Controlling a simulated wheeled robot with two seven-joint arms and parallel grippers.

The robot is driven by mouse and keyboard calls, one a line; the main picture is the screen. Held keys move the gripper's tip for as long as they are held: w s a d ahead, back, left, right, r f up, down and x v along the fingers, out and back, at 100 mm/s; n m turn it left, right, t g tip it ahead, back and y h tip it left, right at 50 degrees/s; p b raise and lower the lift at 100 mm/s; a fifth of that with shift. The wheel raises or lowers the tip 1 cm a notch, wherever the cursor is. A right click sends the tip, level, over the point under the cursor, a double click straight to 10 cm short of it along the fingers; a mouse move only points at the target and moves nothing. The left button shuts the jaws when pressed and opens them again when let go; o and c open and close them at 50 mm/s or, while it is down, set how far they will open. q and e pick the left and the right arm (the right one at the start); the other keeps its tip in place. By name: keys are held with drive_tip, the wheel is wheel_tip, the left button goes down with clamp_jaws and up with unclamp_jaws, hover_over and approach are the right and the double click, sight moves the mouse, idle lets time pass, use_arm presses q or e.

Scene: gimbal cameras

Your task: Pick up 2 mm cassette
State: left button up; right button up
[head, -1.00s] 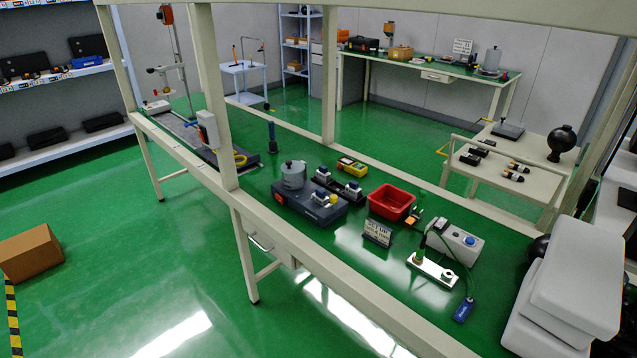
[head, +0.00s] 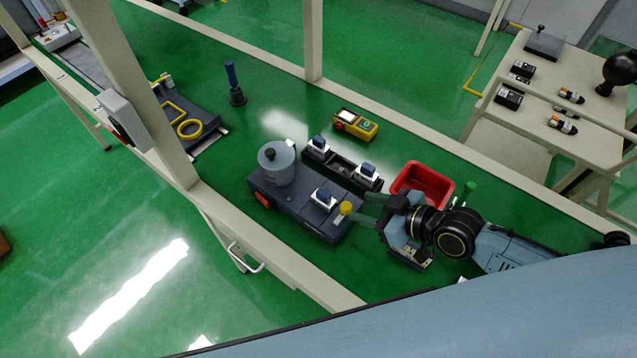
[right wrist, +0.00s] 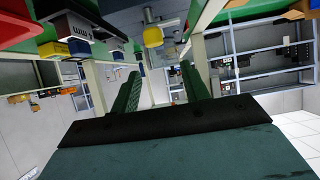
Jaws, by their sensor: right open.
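Two blue-and-white cassettes sit in a black rack, one at its left end (head: 318,144) and one at its right end (head: 366,173). A third, similar cassette (head: 323,197) sits on the dark grey machine (head: 285,201). I cannot tell which is the 2 mm one. My right gripper (head: 356,208) is open and empty, its fingers pointing left near the machine's yellow knob (head: 346,208). In the right wrist view its spread fingers (right wrist: 160,70) have nothing between them; the yellow knob (right wrist: 153,36) and a labelled cassette (right wrist: 78,46) lie beyond. My left gripper is not in view.
A red bin (head: 423,183) stands just behind my right gripper. A grey pot (head: 277,163) stands on the machine's left. A yellow device (head: 355,124) lies farther back. A frame post (head: 152,95) rises at the left. Green tabletop is clear between the post and machine.

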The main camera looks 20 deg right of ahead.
sight(326, 194)
drive_tip(key=x, duration=0.5)
drive_tip(key=shift+w+a+f, duration=0.2)
drive_tip(key=shift+a, duration=0.1)
drive_tip(key=shift+w+a+f, duration=0.2)
drive_tip(key=shift+w+a, duration=0.05)
drive_tip(key=shift+w, duration=0.15)
drive_tip(key=b+x, duration=0.1)
drive_tip(key=x, duration=0.3)
drive_tip(key=shift+w+a, duration=0.1)
drive_tip(key=shift+w, duration=0.4)
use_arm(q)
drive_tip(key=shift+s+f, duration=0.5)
use_arm(e)
drive_tip(key=shift+f, duration=0.1)
drive_tip(key=shift+c, duration=0.2)
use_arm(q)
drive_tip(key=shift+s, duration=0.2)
use_arm(e)
clamp_jaws()
